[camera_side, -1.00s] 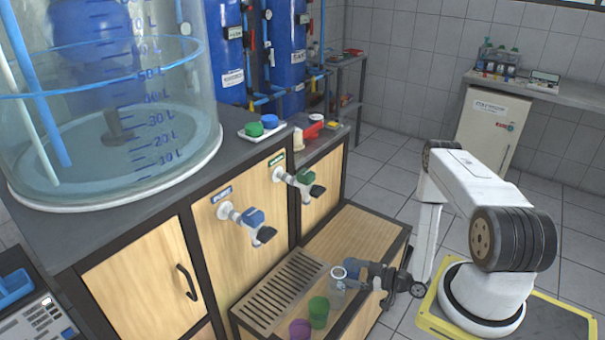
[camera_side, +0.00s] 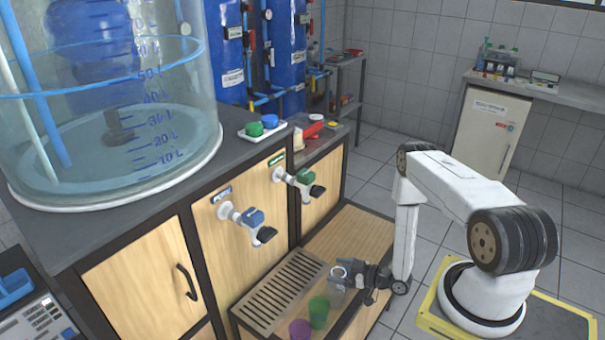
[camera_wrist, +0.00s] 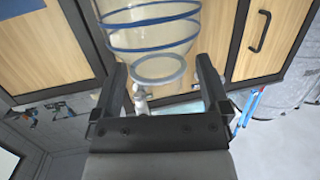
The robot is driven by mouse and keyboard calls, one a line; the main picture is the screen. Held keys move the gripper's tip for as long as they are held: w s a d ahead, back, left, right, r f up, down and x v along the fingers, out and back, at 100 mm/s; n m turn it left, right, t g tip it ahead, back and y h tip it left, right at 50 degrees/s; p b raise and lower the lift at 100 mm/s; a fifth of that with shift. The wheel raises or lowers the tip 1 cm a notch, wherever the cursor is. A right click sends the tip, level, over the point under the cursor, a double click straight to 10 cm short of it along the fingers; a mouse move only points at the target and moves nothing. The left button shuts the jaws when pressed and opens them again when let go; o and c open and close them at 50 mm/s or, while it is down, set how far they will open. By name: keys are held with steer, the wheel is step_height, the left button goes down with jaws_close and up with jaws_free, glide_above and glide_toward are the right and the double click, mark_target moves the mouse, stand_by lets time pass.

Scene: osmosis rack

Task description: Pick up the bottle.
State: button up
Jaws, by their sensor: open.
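The bottle (camera_side: 337,283) is clear and stands on the low bench, close to the green cup in the side view. In the wrist view the bottle (camera_wrist: 150,38) is large, with blue rings and a pale round rim. My gripper (camera_side: 345,272) is at the bottle, partly covering it in the side view. In the wrist view the two dark fingers of my gripper (camera_wrist: 160,80) are spread apart, with the bottle's rim between them. Whether either finger touches the bottle cannot be told.
A green cup (camera_side: 318,313) and a purple cup (camera_side: 300,329) stand in front of the bottle. A slatted drain grate (camera_side: 283,292) lies to the left. Taps with a blue handle (camera_side: 252,217) and a green handle (camera_side: 303,177) stick out from the cabinet above.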

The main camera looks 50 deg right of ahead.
steer(key=shift+x, duration=1)
jaws_close()
